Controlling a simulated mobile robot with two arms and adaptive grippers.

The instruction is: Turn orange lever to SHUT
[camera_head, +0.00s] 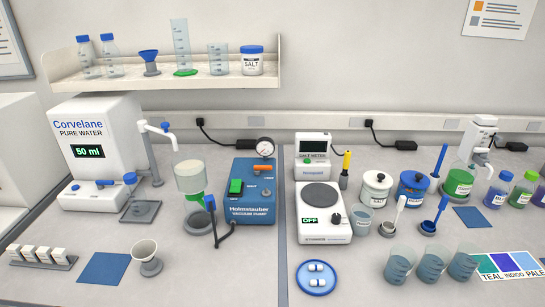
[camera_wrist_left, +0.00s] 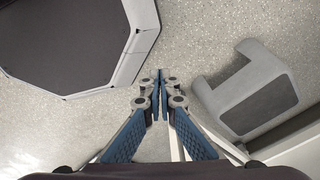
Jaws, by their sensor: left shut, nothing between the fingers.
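The orange lever (camera_head: 264,168) is on the front panel of the blue vacuum pump (camera_head: 252,214), in the middle of the head view. Its handle lies roughly horizontal. Any marking beside it is too small to read. A green switch (camera_head: 235,187) sits to its lower left, and a round pressure gauge (camera_head: 266,147) stands above it. My left gripper (camera_wrist_left: 160,75) shows in the left wrist view with its blue fingers together and empty, above a speckled floor, away from the pump. Neither gripper shows in the head view.
A glass filter flask (camera_head: 191,178) stands close at the pump's left, with a blue-handled fitting (camera_head: 211,203) before it. A balance (camera_head: 323,210) is at its right. A blue dish (camera_head: 317,278) lies in front.

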